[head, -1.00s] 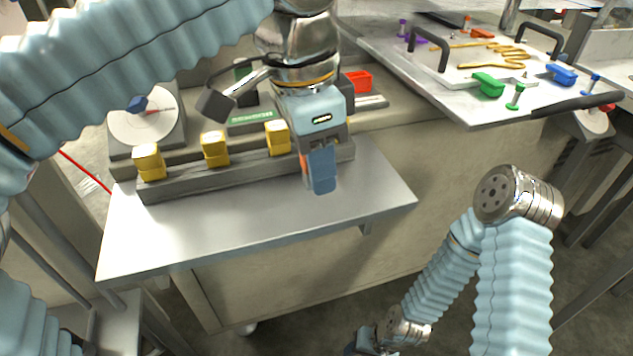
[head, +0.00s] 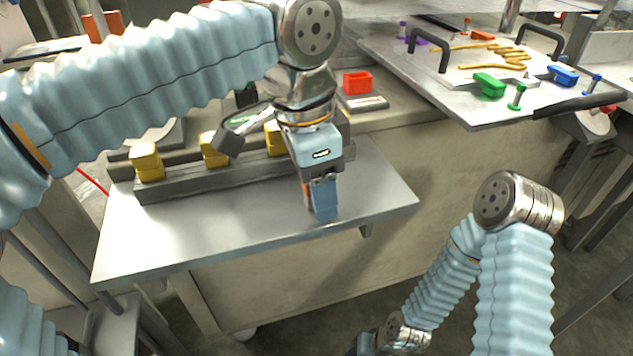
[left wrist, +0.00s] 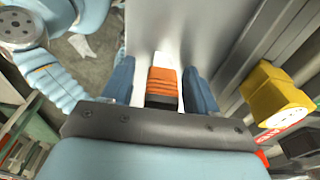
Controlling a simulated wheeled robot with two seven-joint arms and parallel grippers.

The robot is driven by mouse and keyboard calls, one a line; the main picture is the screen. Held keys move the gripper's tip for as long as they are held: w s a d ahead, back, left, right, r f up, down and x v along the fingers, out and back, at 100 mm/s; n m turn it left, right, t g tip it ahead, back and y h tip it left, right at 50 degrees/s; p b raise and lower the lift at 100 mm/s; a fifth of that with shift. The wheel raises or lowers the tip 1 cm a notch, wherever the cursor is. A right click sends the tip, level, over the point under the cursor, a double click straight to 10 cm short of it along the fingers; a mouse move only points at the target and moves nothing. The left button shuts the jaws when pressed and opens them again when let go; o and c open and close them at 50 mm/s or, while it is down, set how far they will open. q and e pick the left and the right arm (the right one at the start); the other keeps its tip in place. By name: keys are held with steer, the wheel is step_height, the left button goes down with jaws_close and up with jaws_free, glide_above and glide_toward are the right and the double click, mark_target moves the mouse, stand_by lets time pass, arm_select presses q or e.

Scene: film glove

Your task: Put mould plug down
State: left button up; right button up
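My left gripper (head: 320,208) points down over the front right part of the grey metal shelf (head: 205,228). An orange ribbed piece with a dark near end, which I take for the mould plug (left wrist: 162,84), sits between its two blue fingers in the left wrist view. A thin grey strip shows beside the piece there. In the head view, only an orange sliver of the plug (head: 306,196) shows beside the front finger. Whether it touches the shelf is hidden. My right gripper (head: 362,346) is cut off at the bottom edge; its fingers are not clear.
A dark rail with yellow blocks (head: 149,168) runs along the back of the shelf, just behind my left gripper. A red block (head: 357,82) stands beyond. A tilted board (head: 475,108) with handles and coloured pieces is at upper right. The shelf's left part is clear.

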arm_select(q)
steer(key=r+p, duration=0.1)
steer(key=r, duration=0.2)
steer(key=r+p, duration=0.1)
steer(key=r, duration=0.3)
steer(key=a+r, duration=0.1)
steer(key=r, duration=0.3)
steer(key=shift+s+a+r+p, duration=0.1)
steer(key=shift+s+p, duration=0.1)
steer(key=shift+p, duration=0.2)
steer(key=shift+a+r, duration=0.1)
steer(key=shift+r, duration=0.45)
